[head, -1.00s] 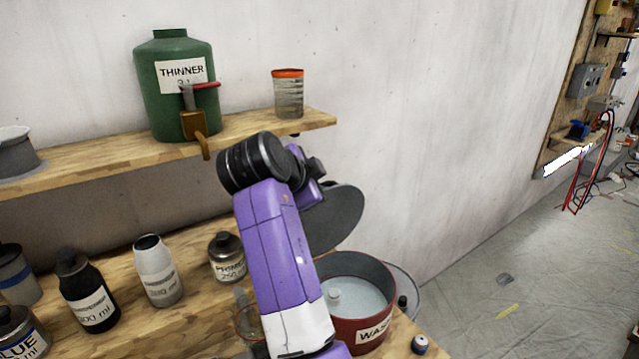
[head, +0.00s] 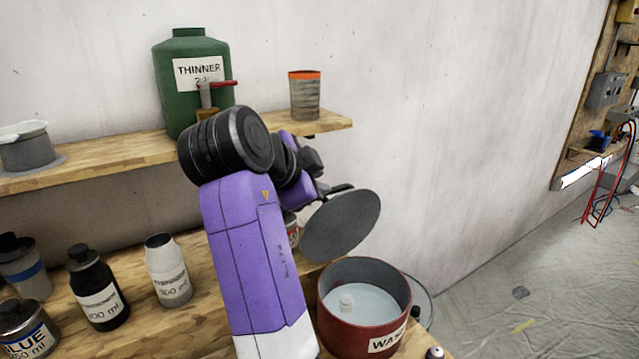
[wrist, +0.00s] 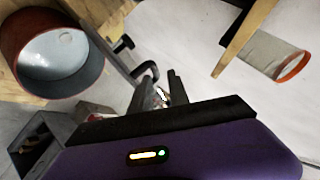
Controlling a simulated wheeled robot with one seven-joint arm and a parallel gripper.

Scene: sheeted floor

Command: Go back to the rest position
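In the wrist view my gripper (wrist: 158,88) shows two dark fingers standing apart. The fingers point over pale floor and wall, with the red wash tub (wrist: 62,85) to the left and the orange-rimmed jar (wrist: 265,55) at the upper right.
The wash tub (head: 338,325) stands at the bench's right end. A green thinner jug (head: 180,113) and the orange-rimmed jar (head: 305,98) stand on the shelf (head: 100,162). A white bottle (head: 167,272), a black bottle (head: 95,285) and a blue-paint can (head: 25,330) stand on the bench. Floor at right is largely open.

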